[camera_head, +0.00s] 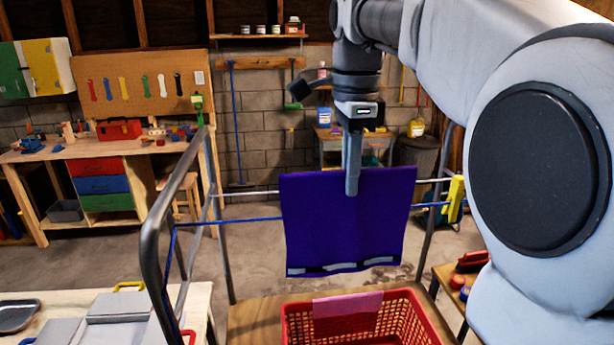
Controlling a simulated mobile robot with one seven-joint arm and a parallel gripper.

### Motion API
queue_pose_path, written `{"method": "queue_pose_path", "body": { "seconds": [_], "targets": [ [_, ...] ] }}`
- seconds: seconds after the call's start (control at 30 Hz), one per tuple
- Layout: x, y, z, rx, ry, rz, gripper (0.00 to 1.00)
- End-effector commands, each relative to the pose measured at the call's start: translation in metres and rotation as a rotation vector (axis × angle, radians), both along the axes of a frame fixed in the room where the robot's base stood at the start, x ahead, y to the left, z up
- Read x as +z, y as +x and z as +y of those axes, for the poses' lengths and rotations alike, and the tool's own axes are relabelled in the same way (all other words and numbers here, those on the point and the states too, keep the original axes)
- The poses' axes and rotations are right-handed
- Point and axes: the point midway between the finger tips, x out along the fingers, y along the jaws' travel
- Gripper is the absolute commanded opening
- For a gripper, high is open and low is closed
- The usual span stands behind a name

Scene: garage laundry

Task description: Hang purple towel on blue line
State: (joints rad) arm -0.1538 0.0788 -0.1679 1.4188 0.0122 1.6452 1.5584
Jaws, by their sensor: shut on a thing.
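The purple towel (345,235), with a pale and dark stripe near its lower edge, hangs spread out in the middle of the view. My gripper (351,190) points down and is shut on the towel at the middle of its top edge. The blue line (235,220) runs across the rack and shows on both sides of the towel. The towel's top edge is above the level of the line in the picture, and the towel hides the line's middle. I cannot tell whether the towel touches the line.
A grey-framed drying rack (155,245) holds the lines, with a white line (250,193) farther back. A red basket (400,315) with a pink cloth (347,312) over its rim stands below on a wooden surface. A workbench (120,150) stands at the back left.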

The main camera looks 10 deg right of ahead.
Motion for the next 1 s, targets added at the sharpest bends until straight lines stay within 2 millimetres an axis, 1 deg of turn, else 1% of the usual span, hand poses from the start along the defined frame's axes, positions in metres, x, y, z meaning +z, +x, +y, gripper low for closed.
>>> {"method": "queue_pose_path", "body": {
  "seconds": [0.4,0.5,1.0],
  "targets": [
    [-0.001,0.034,0.000,-0.001,-0.001,0.000,0.00],
    [-0.013,0.032,0.000,0.000,-0.001,0.000,0.00],
    [-0.053,0.032,0.000,0.000,0.000,0.000,0.00]
  ]
}}
